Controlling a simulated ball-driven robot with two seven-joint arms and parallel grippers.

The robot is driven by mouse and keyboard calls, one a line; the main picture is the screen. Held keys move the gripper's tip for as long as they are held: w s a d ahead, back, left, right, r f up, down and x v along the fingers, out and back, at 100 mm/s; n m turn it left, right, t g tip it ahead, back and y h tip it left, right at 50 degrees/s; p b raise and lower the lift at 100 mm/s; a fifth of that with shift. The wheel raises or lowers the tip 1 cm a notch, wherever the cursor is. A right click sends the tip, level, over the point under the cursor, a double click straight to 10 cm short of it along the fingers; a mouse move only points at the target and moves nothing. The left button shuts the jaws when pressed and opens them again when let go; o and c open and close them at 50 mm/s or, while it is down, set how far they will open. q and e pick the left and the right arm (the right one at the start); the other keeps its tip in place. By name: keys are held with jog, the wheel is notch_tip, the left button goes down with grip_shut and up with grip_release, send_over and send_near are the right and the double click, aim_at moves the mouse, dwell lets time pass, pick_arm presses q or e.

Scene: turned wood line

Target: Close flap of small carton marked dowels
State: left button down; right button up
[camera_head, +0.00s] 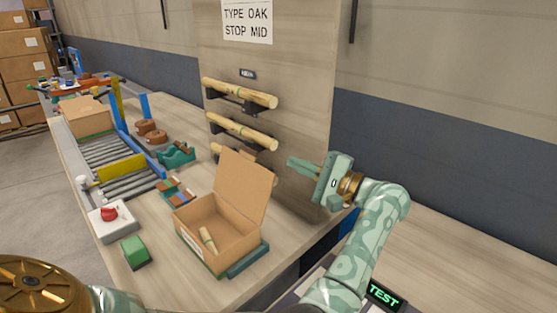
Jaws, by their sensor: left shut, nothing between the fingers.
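The small open carton (222,238) stands on a green base on the wooden bench. Its brown flap (246,183) stands up at the back, leaning slightly away, and the inside is exposed. A pale wooden dowel (208,240) lies inside. I cannot read any marking on the carton. My left gripper (291,162) is to the right of the raised flap, fingers pointing left at it. It is shut and empty, with a visible gap between fingertips and flap. My right gripper is not in view.
An upright board (300,70) behind the carton holds turned wood pieces (240,93) on brackets. To the left are a roller conveyor (117,160), a red-knobbed box (110,218), a green block (134,251) and a tape dispenser (177,156).

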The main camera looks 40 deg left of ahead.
pick_arm(q)
jog(key=a, duration=0.9)
jog(key=shift+s+a+f+p, duration=0.3)
jog(key=shift+a+f, duration=0.05)
jog(key=shift+a, duration=0.05)
jog(key=shift+a, duration=0.1)
